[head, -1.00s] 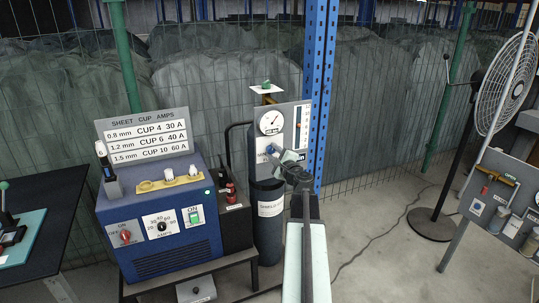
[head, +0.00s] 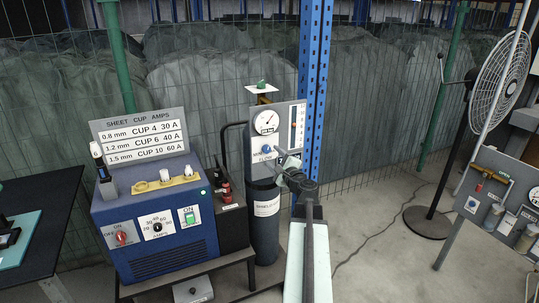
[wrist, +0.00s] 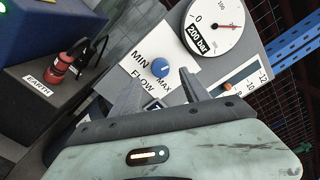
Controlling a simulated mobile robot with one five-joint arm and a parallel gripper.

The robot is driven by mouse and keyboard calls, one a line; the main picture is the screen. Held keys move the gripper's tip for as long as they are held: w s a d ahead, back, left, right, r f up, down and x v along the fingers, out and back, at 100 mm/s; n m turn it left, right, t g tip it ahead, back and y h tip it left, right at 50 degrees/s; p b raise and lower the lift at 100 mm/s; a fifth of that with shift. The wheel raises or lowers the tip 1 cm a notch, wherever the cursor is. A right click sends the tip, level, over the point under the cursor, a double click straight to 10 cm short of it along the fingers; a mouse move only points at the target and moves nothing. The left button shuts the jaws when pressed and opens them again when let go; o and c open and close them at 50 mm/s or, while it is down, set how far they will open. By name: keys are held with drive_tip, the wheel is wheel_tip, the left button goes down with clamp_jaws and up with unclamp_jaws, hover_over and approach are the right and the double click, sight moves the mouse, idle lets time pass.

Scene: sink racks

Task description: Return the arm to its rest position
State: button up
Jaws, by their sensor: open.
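My gripper (head: 284,161) is at the end of my arm, which reaches up from the bottom of the head view. It is in front of the flow panel (head: 284,131) on the gas cylinder (head: 266,225). In the wrist view, the two dark fingers of my gripper (wrist: 157,82) are apart with nothing held between them. The blue flow knob (wrist: 160,67) lies just beyond and between the fingertips. Whether a finger touches it cannot be told. The knob also shows beside my gripper in the head view (head: 267,149).
A blue post (head: 315,90) and wire fence are behind. A fan (head: 500,85) and a grey board (head: 490,215) stand right.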

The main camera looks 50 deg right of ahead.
drive_tip(key=v, duration=0.2)
drive_tip(key=shift+s+a, duration=0.1)
drive_tip(key=shift+s, duration=0.2)
